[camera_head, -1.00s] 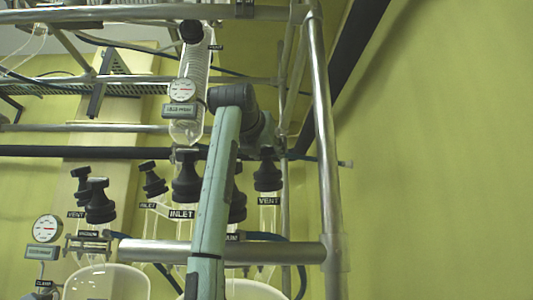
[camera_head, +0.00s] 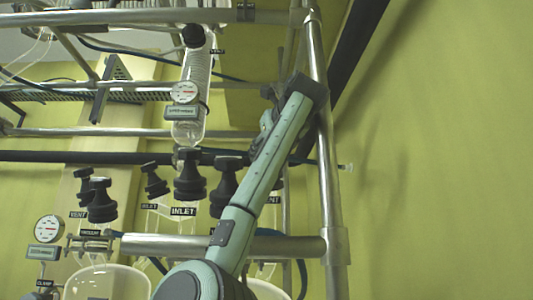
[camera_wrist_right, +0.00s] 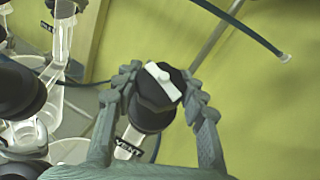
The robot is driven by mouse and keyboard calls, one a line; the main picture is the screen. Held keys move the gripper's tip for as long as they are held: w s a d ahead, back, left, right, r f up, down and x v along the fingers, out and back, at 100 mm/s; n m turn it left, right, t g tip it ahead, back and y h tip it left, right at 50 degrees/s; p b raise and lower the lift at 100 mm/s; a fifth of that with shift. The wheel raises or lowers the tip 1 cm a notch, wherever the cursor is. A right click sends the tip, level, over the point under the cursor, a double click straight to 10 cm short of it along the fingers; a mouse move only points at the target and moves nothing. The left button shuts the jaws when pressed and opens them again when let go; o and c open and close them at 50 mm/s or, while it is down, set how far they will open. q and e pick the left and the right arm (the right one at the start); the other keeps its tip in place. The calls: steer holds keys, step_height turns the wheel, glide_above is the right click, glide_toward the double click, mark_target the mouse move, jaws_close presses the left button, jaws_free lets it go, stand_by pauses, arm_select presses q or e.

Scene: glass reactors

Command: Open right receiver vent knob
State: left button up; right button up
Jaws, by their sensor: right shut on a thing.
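The right receiver vent knob (camera_wrist_right: 147,112) is black and has a white bar across its top. It sits above a VENT label (camera_wrist_right: 128,148) in the right wrist view. My right gripper (camera_wrist_right: 160,94) is shut on this knob, with one finger on each side. In the head view my arm covers the knob, and only part of its VENT label (camera_head: 272,200) shows beside the arm. My left gripper is not in view.
Other black knobs stand left of my arm, including one above an INLET label (camera_head: 190,178). A metal frame post (camera_head: 328,170) rises close on the right. A horizontal rail (camera_head: 170,245) crosses below. The green wall on the right is clear.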

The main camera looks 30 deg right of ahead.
stand_by(0.4)
steer(key=o, duration=1.2)
steer(key=shift+r, duration=0.1)
step_height(320, 180, up, 10)
steer(key=shift+f, duration=0.1)
